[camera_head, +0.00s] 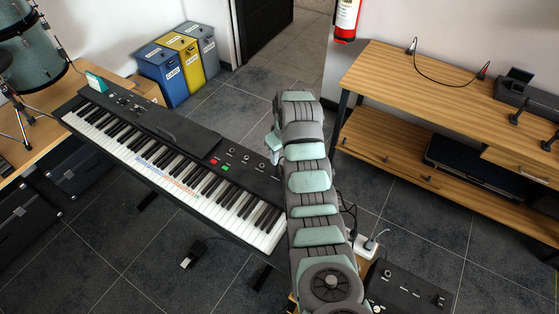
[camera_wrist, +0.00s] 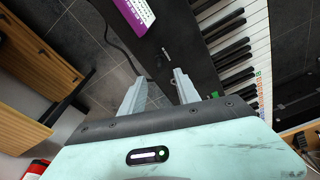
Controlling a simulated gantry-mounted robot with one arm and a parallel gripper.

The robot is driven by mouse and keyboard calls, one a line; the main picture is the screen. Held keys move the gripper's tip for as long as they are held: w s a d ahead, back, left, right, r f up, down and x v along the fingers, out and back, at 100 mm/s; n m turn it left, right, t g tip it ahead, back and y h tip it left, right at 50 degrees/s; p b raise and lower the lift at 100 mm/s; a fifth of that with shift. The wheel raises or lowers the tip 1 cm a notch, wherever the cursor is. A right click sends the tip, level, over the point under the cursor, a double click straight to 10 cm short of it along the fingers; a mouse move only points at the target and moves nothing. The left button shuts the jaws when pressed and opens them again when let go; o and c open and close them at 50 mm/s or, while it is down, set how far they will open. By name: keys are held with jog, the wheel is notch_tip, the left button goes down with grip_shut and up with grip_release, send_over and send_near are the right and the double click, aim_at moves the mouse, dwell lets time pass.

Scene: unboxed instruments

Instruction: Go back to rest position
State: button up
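My gripper (camera_wrist: 158,84) shows in the wrist view with its two pale fingers apart and nothing between them. In the head view my arm reaches up the picture past the right end of the black piano keyboard (camera_head: 165,135), and the fingertips cannot be made out there. The piano's black panel and white keys (camera_wrist: 243,42) fill the right of the wrist view. A green button (camera_head: 226,168) and a red button (camera_head: 213,162) are on the panel. I cannot tell the exact height of the fingers above it.
A wooden shelf unit (camera_head: 400,85) stands to the right. Blue, yellow and grey bins (camera_head: 180,58) stand at the back. A black box (camera_head: 410,290) and white power strip (camera_head: 366,246) are at lower right. A purple and white object (camera_wrist: 134,14) tops the wrist view.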

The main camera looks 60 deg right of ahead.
jog(key=shift+s+r, duration=0.15)
jog(key=shift+r, duration=0.75)
